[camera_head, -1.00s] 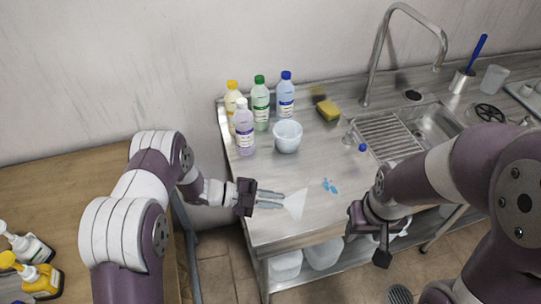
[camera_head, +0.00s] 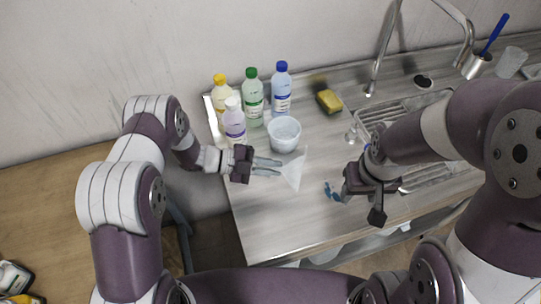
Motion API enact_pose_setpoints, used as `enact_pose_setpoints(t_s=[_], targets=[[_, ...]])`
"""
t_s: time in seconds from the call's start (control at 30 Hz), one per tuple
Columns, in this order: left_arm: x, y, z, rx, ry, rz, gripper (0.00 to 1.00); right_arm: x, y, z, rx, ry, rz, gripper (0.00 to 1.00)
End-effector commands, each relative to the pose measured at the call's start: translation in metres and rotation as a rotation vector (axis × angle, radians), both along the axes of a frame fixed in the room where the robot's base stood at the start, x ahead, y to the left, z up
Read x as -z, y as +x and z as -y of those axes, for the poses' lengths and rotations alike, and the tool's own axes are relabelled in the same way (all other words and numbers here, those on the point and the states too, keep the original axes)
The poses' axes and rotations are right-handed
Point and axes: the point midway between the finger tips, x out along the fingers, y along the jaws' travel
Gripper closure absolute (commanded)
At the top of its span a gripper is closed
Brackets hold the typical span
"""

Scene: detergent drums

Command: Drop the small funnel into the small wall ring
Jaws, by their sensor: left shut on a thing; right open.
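The small funnel (camera_head: 295,170) is whitish and translucent, and hangs over the steel counter in the head view. My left gripper (camera_head: 268,167) is shut on the funnel's left side. The funnel's wide end appears to face right; I cannot tell its exact height above the counter. My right gripper (camera_head: 362,192) is open and empty over the counter's right part, beside a blue spill. I cannot make out the small wall ring in this view.
Yellow (camera_head: 222,97), green (camera_head: 253,98), blue (camera_head: 282,91) and lilac (camera_head: 234,124) bottles stand around a white tub (camera_head: 284,134) on the counter. A yellow sponge (camera_head: 328,101) lies behind. A sink with a tall tap (camera_head: 386,45) is at right. The counter's front left is clear.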

Motion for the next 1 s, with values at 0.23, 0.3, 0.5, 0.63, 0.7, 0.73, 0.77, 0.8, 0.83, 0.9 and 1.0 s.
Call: enact_pose_setpoints(t_s=[0.23, 0.3, 0.5, 0.63, 0.7, 0.73, 0.77, 0.8, 0.83, 0.9, 1.0], targets=[[0.03, 0.0, 0.0, 0.0, 0.0, 0.0, 1.0, 0.023, -0.001, 0.0, 0.0, 0.0, -0.001, 0.49], [0.04, 0.0, 0.0, 0.0, 0.0, 0.0, 1.0, 0.03, -0.001, 0.0, 0.0, 0.0, -0.001, 0.49], [0.058, -0.001, 0.0, 0.0, 0.0, 0.0, 1.0, 0.042, -0.001, 0.0, 0.0, 0.0, 0.0, 0.49], [0.058, -0.001, 0.0, 0.0, 0.0, 0.0, 1.0, 0.041, -0.001, 0.0, 0.0, 0.0, 0.0, 0.49], [0.057, -0.001, 0.0, 0.0, 0.0, 0.0, 1.0, 0.041, -0.001, 0.0, 0.0, 0.0, 0.0, 0.49], [0.057, -0.001, 0.0, 0.0, 0.0, 0.0, 1.0, 0.041, -0.001, 0.0, 0.0, 0.0, 0.0, 0.49], [0.057, -0.001, 0.0, 0.0, 0.0, 0.0, 1.0, 0.041, -0.001, 0.0, 0.0, 0.0, 0.0, 0.49], [0.057, -0.001, 0.0, 0.0, 0.0, 0.0, 0.7, 0.041, -0.001, 0.0, 0.0, 0.0, 0.0, 0.49], [0.057, -0.001, 0.0, 0.0, 0.0, 0.0, 0.61, 0.041, -0.001, 0.0, 0.0, 0.0, 0.0, 0.49], [0.057, -0.001, 0.0, 0.0, 0.0, 0.0, 0.54, 0.041, -0.001, 0.0, 0.0, 0.0, 0.0, 0.49], [0.057, -0.001, 0.0, 0.0, 0.0, 0.0, 0.54, 0.041, -0.001, 0.0, 0.0, 0.0, 0.0, 0.49]])
